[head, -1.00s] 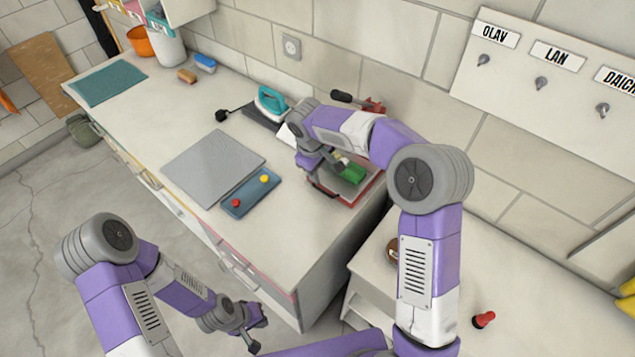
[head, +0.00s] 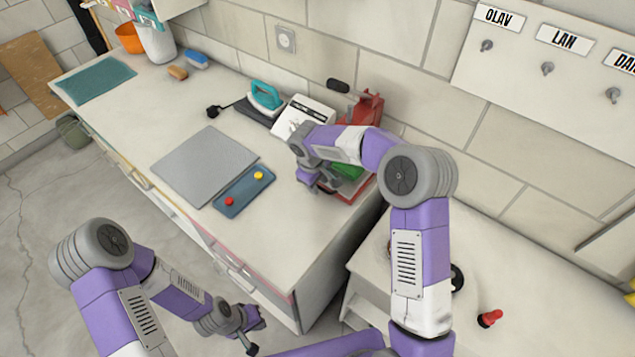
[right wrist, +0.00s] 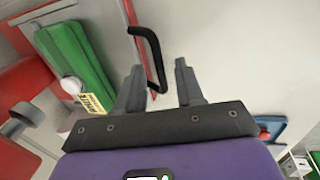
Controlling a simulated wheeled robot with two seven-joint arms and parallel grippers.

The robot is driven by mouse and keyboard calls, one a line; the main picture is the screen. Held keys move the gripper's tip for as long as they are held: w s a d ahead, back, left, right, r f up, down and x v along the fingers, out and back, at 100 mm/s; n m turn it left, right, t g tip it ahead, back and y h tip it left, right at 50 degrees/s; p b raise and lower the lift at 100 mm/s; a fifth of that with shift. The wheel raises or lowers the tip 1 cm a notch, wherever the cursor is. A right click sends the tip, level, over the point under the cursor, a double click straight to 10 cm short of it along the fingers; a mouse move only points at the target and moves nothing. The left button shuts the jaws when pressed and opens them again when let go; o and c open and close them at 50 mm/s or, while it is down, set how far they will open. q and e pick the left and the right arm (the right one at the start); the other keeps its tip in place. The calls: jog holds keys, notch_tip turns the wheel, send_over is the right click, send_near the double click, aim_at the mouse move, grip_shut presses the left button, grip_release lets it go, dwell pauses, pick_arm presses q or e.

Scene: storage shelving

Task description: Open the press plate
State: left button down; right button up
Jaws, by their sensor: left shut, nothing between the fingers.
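The press is a red device (head: 368,106) at the back right of the counter, with a black grip (head: 338,86) on top. A red base (head: 358,190) and a green block (head: 348,172) show partly behind my right arm. My right gripper (head: 326,187) is over the base's front left edge. In the right wrist view, its fingers (right wrist: 160,85) are apart, with a bent black handle (right wrist: 150,50) just beyond and between them. Contact cannot be told. The green block (right wrist: 78,62) lies left of them. My left gripper (head: 254,334) is shut and empty, low before the counter.
A grey board (head: 205,165) and a blue tray with red and yellow knobs (head: 245,192) lie on the counter (head: 270,235). A teal iron (head: 265,96) and a white device (head: 303,116) stand behind. A lower white surface (head: 530,240) extends right.

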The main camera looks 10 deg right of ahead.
grip_shut()
dwell(1.4)
